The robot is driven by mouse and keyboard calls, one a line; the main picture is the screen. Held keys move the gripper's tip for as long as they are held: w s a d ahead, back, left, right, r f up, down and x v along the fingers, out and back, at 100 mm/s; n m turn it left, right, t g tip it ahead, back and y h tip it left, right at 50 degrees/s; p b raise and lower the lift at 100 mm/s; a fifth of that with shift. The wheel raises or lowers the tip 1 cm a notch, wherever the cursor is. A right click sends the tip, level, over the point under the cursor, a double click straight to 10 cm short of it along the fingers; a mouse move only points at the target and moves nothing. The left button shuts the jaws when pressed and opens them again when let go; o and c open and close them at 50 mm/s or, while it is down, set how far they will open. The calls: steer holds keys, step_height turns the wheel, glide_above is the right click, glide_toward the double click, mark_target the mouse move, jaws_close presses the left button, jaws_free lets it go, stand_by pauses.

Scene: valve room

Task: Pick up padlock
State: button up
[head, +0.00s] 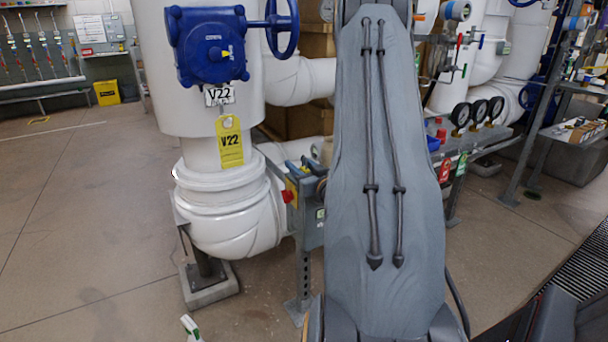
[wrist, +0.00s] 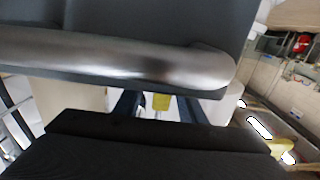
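I cannot make out a padlock for certain in either view. A small red object (head: 441,134) stands on the grey shelf (head: 478,139) right of my arm in the head view, too small to identify. My raised grey arm fills the middle of the head view and hides what is behind it; my gripper does not show there. In the wrist view, dark parts of my own arm and a metal tube cover most of the picture. The fingers cannot be made out clearly, and nothing is seen held.
Several gauges (head: 478,112) line the shelf.

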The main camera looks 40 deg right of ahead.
jaws_close()
step_height(320, 180, up, 10)
steer(key=p, duration=0.1)
steer(key=shift+p, duration=0.3)
